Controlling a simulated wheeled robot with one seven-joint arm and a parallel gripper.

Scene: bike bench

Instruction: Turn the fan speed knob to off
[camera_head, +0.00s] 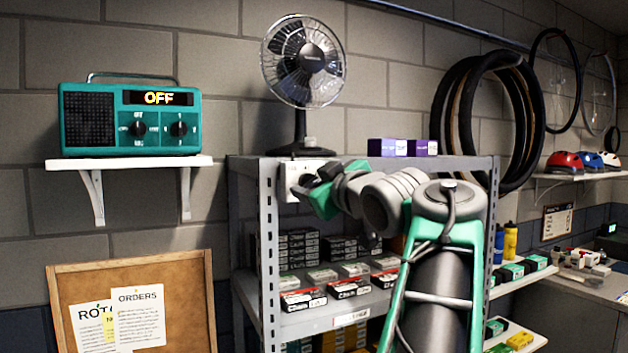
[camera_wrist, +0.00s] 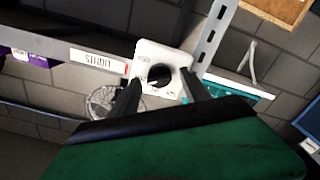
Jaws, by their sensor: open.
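The black desk fan (camera_head: 303,62) stands on top of the grey metal shelf unit. A white control box (camera_head: 290,184) is at the shelf's front left corner, below the fan. In the wrist view, the white box (camera_wrist: 150,50) carries a round dark knob (camera_wrist: 158,74). My gripper (camera_head: 314,190) is right at the box. In the wrist view, my gripper (camera_wrist: 158,86) is open, with one finger on each side of the knob. I cannot tell whether the fingers touch it. The knob's pointer and speed marks are too small to read.
A teal radio (camera_head: 130,119) with a lit "OFF" display sits on a white wall shelf (camera_head: 130,162) at left. Purple boxes (camera_head: 388,147) stand on the shelf unit. A cork board (camera_head: 185,290) is below left. Bike tyres (camera_head: 528,120) hang at right.

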